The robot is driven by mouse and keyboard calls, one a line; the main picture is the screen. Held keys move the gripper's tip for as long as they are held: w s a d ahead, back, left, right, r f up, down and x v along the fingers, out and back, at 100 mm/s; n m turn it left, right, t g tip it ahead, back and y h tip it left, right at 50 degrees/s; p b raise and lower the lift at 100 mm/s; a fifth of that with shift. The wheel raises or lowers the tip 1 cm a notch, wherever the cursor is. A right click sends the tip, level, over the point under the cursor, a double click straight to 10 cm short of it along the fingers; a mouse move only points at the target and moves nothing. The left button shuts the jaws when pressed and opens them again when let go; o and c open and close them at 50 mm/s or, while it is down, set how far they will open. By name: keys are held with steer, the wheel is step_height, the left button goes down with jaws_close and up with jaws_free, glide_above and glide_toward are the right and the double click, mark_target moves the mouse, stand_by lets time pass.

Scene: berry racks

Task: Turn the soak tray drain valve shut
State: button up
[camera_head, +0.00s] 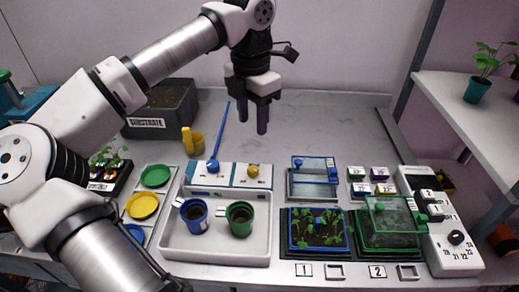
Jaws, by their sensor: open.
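The soak tray (262,254) is a white shallow tray at the front middle, with a blue pot (194,216) and a green pot (240,219) standing in it. Along its back edge is a blue and white valve panel (232,178) with a blue knob (212,166) and a yellow knob (253,171). The panel's labels are too small to read, so I cannot tell which knob is the drain valve. My gripper (252,114) hangs, fingers down, above the back of the table, behind the panel. It is open, empty and apart from both knobs.
Seedling trays (320,250) and a white dial unit (462,262) are at right. A shelf (460,100) overhangs the right.

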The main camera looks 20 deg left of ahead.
mark_target(253, 169)
step_height(253, 169, down, 14)
steer(key=p, duration=0.3)
steer(key=shift+s+r, duration=0.1)
jaws_close()
stand_by(0.3)
